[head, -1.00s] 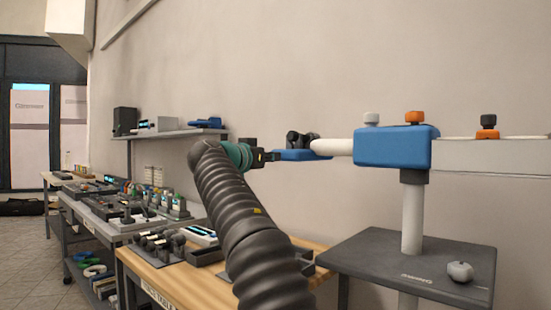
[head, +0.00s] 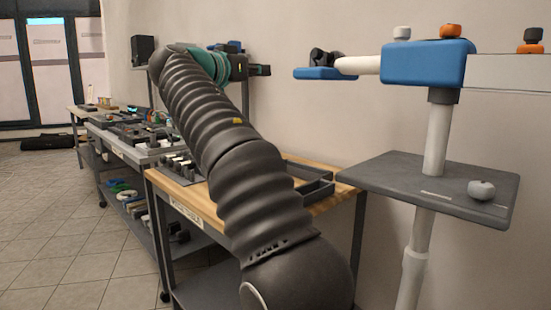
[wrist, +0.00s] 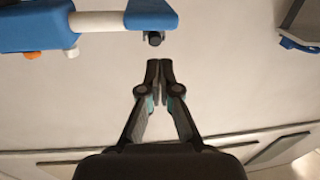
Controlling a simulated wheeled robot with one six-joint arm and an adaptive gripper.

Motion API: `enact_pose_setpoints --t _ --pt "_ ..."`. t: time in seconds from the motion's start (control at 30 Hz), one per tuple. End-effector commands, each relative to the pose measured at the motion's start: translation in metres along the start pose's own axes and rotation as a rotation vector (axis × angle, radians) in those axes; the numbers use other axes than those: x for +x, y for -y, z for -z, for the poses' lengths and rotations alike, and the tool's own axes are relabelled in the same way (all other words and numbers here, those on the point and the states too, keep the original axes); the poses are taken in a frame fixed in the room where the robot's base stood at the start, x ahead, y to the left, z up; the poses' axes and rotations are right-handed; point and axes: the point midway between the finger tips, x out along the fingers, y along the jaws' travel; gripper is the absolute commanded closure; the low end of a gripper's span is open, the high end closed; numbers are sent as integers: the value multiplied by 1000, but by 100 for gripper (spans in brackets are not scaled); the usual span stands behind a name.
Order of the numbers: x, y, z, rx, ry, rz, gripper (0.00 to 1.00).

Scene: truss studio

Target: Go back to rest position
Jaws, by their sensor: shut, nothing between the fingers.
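My gripper (wrist: 159,77) shows in the wrist view with its fingertips together and nothing between them. Its fingers point toward a pale wall, below the end of the blue stand arm (wrist: 150,14) with its dark knob (wrist: 154,39). In the head view, my dark ribbed arm reaches up and to the left, and the dark end beside its teal wrist is near the wall. My fingers cannot be made out clearly there.
A blue boom head (head: 428,62) on a white pole (head: 437,139) stands at right, with a grey shelf (head: 400,178) holding a round grey knob (head: 481,190). A wooden-topped bench (head: 335,196) and a grey bench (head: 141,152) line the wall.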

Motion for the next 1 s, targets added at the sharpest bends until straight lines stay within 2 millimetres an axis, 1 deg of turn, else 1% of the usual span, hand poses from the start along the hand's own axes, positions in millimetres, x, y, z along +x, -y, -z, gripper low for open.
enact_pose_setpoints --t 0.03,0.07,0.1,0.17,0.2,0.27,0.3,0.37,0.4,0.43,0.5,0.57,0.6,0.67,0.7,0.77,0.8,0.87,0.9,0.97,1.0 --pt "0 6 -3 -41 11 25 100" --pt "0 13 -10 -82 26 48 100" --pt "1 26 -25 -144 51 82 100" --pt "1 44 -49 -227 89 127 100" --pt "1 55 -66 -280 114 159 100" --pt "-2 69 -93 -364 159 212 100" --pt "-5 76 -114 -426 194 255 100" --pt "-10 81 -142 -507 247 318 100" --pt "-12 80 -161 -557 284 356 100" --pt "-14 78 -174 -590 312 385 100" --pt "-17 68 -204 -658 377 447 100" --pt "-21 56 -228 -706 432 497 100" --pt "-24 46 -243 -732 468 528 100" --pt "-29 28 -264 -764 522 573 100" --pt "-32 15 -278 -779 558 601 100" --pt "-39 -6 -298 -796 611 641 100" --pt "-43 -21 -311 -802 646 665 100" --pt "-51 -45 -330 -805 696 700 100" --pt "-57 -61 -342 -803 730 721 100" --pt "-66 -86 -359 -793 779 750 100" --pt "-73 -103 -371 -782 811 767 100"
